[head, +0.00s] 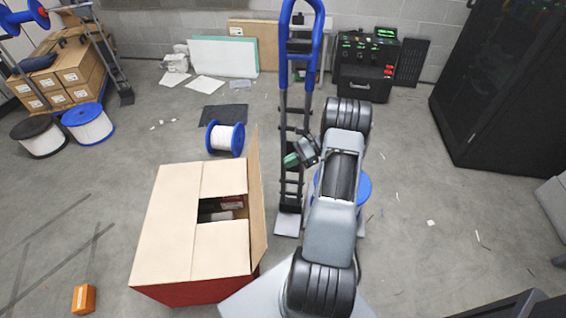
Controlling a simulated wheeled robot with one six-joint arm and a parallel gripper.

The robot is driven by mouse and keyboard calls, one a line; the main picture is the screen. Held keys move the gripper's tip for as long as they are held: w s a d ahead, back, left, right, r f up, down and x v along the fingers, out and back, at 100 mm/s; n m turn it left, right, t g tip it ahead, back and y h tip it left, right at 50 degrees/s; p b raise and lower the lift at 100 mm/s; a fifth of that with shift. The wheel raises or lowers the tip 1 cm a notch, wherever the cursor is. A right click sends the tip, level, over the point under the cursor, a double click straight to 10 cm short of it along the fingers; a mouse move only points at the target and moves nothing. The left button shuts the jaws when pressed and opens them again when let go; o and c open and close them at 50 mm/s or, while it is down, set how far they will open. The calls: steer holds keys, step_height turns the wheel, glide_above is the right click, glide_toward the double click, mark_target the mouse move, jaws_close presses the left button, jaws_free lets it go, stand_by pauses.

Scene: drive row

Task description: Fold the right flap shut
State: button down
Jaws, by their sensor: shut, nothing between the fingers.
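An open-topped carton (210,291) with red lower sides and tan cardboard flaps stands on the floor left of my arm. Its right flap (257,205) stands up nearly vertical along the right edge. The left flap (165,220) lies flat, as do the shorter back flap (224,178) and front flap (221,250). A gap at the right shows dark and red items (221,207) inside. My gripper (291,160) is shut and empty, to the right of the right flap's far end and apart from it in the picture.
A blue and black hand truck (284,125) stands behind my gripper. A blue-rimmed spool (225,138) lies beyond the carton. An orange block (84,299) is on the floor at front left. Floor left of the carton is mostly clear.

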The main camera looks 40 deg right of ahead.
mark_target(260, 172)
steer(key=shift+w+a+f+b, duration=0.3)
steer(key=shift+w+a, duration=0.25)
steer(key=shift+a, duration=1.2)
steer(key=shift+w+a+f+b, duration=0.3)
steer(key=shift+w+a, duration=0.2)
steer(key=shift+a, duration=1.25)
steer(key=shift+w+a+f+b, duration=0.3)
steer(key=shift+w+a, duration=0.25)
steer(key=shift+a, duration=1.2)
steer(key=shift+r, duration=0.1)
